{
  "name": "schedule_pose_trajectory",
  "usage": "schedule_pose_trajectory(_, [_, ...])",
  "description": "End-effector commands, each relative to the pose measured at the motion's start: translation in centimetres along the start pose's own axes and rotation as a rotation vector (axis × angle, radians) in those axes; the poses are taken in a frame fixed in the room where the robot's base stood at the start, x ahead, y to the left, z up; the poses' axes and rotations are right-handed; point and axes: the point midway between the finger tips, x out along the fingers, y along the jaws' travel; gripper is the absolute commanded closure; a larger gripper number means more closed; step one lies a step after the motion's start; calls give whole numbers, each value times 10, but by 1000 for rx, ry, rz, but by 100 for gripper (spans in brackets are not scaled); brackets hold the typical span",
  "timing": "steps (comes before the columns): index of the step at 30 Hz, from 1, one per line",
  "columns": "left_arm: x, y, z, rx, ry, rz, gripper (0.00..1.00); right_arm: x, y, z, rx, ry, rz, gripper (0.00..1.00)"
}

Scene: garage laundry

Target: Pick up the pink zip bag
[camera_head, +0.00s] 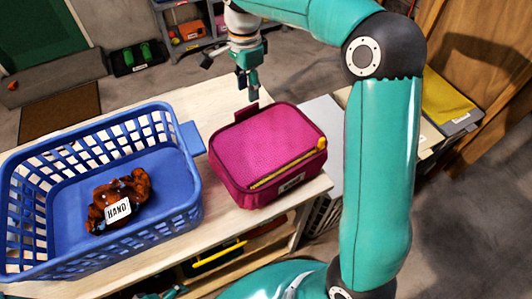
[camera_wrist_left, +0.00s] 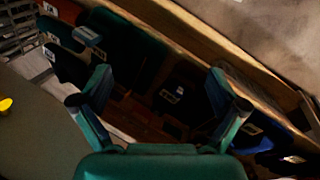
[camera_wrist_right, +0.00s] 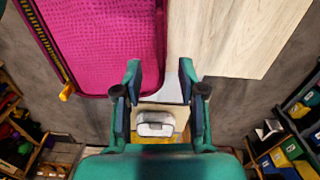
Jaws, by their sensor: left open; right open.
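The pink zip bag (camera_head: 267,145) sits upright on the pale table, with a yellow zip along its near top edge and a white label on its front. It also shows at the upper left of the right wrist view (camera_wrist_right: 105,40). My right gripper (camera_head: 252,92) points down just beyond the bag's far side, apart from it. My left gripper (camera_wrist_left: 160,88) is open and empty in the left wrist view, over dark shelving, with no bag in sight there.
A blue laundry basket (camera_head: 185,175) stands close left of the bag, with a brown cloth item labelled "HAND" (camera_head: 120,200) inside. The pale table (camera_head: 220,100) is bare behind the bag. A grey shelf unit (camera_head: 190,45) stands at the back.

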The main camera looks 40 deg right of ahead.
Motion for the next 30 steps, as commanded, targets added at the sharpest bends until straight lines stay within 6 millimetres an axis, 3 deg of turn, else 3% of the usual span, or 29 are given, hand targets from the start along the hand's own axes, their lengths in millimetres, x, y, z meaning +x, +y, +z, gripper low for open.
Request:
schedule_pose_trajectory(3, [0,0,0,0,0,0,3,18,0,0,0,1,2,59])
schedule_pose_trajectory(11, [-3,1,0,0,1,0,3,33,0,1,1,1,2,59])
schedule_pose_trajectory(21, [-12,4,0,0,1,0,3,75,-2,7,3,1,2,59])
schedule_pose_trajectory(30, [-12,4,0,0,1,0,3,79,-3,7,3,0,-1,63])
